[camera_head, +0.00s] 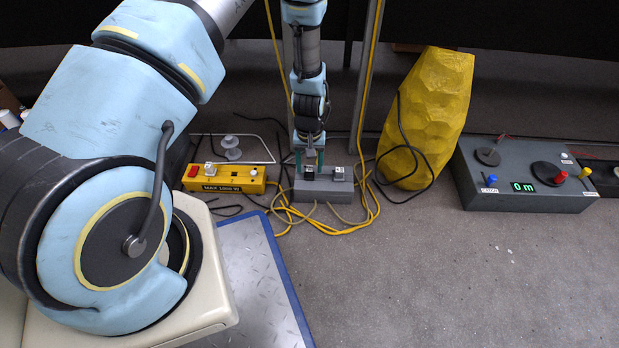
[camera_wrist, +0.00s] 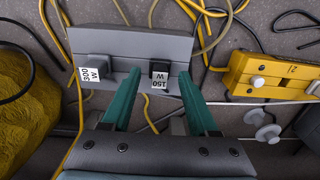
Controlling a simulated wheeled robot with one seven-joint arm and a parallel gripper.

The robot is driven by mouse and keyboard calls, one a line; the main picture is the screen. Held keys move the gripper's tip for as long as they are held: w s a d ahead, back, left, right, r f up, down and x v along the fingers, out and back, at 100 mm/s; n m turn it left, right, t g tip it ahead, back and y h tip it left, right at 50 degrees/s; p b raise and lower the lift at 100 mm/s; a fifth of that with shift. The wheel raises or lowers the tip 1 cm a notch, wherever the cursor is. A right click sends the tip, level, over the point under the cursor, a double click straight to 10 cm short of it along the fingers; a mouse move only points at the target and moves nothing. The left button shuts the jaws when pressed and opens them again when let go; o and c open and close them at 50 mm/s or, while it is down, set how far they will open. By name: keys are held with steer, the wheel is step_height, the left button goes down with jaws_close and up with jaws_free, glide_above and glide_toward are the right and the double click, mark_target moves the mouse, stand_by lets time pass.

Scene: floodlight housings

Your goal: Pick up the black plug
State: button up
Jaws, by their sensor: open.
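The black plug (camera_wrist: 159,67) with a white 150 W label sits in a grey socket block (camera_wrist: 125,44). In the head view the black plug (camera_head: 309,173) is on the left part of the block (camera_head: 323,191). My gripper (camera_wrist: 160,75) is open, its two teal fingers on either side of the black plug with a gap to each. In the head view my gripper (camera_head: 309,158) points down over the plug. Whether the fingertips reach down past its top is hard to tell. The plug's lower part is hidden.
A grey plug (camera_wrist: 93,68) labelled 300 W stands beside the black one on the block. A yellow power strip (camera_head: 224,179) lies to the left. Yellow and black cables surround the block. A yellow faceted housing (camera_head: 428,110) and a control box (camera_head: 520,184) stand to the right.

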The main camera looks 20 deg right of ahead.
mark_target(309, 174)
step_height(309, 174, down, 2)
steer(key=shift+f, duration=0.2)
steer(key=shift+r, duration=0.1)
steer(key=shift+c, duration=0.3)
jaws_close()
